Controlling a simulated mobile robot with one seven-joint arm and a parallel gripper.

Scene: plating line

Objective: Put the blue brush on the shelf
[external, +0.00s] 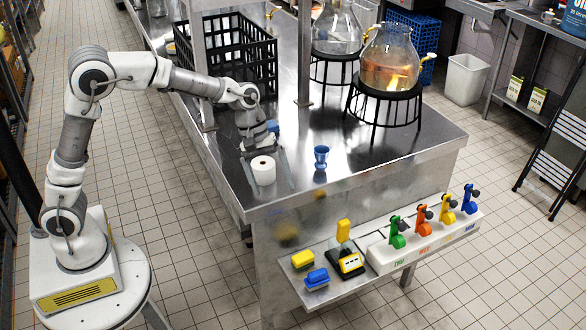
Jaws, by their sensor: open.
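A small blue brush-like block with a pale underside (317,279) lies at the left front of the low metal shelf (345,288) attached to the bench. My gripper (263,150) is over the front left part of the steel bench top, well away from that block. It is open, and I see nothing held in it. Its fingertips are small and hard to make out. A blue piece (272,127) shows right beside the gripper; I cannot tell what it is. A white roll (263,171) stands on the bench just in front of the gripper.
A blue cup (321,157) stands right of the roll. A black crate (228,55) and flasks on black stands (384,95) are behind. The shelf also bears a yellow block (303,259), a black-yellow device (348,260) and a white box with coloured levers (425,238).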

